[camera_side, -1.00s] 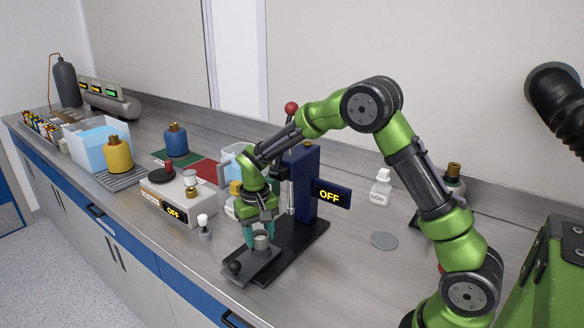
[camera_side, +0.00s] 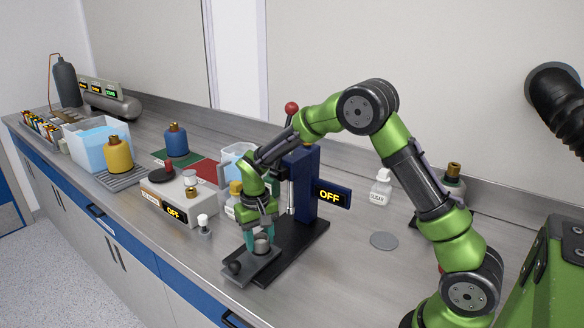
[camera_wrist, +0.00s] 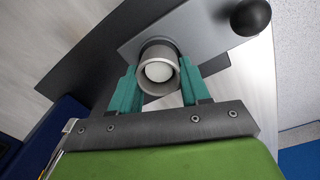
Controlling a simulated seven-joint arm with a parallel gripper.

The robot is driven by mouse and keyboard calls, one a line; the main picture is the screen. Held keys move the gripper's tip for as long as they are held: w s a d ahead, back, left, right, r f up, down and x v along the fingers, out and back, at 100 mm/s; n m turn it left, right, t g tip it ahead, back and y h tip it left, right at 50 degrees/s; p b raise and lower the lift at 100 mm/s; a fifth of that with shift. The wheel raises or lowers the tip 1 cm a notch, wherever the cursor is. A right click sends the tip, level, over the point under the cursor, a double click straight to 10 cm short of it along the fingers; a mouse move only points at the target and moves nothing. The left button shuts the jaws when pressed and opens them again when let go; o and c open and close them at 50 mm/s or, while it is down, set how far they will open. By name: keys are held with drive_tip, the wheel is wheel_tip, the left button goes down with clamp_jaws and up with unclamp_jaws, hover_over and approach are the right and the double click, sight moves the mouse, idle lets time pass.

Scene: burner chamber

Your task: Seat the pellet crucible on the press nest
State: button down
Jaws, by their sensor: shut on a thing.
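The pellet crucible (camera_side: 261,243) is a small grey cup. In the wrist view the crucible (camera_wrist: 144,79) shows a pale round pellet (camera_wrist: 158,71) inside. My gripper (camera_side: 262,240) points down with its teal fingers shut on the crucible; the fingers (camera_wrist: 158,92) flank it in the wrist view. The crucible stands upright over the grey sliding plate (camera_side: 240,267) at the front of the press (camera_side: 304,190). The press nest is hidden beneath the crucible, and I cannot tell whether the crucible touches it.
The press display reads OFF (camera_side: 329,196). A black knob (camera_side: 235,268) sits at the plate's front end.

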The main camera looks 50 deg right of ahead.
drive_tip(key=shift+f, duration=0.25)
drive_tip(key=shift+r, duration=0.25)
drive_tip(key=shift+r, duration=0.4)
drive_tip(key=shift+f, duration=0.2)
idle(0.7)
drive_tip(key=shift+f, duration=0.4)
drive_tip(key=shift+c, duration=2.3)
unclamp_jaws()
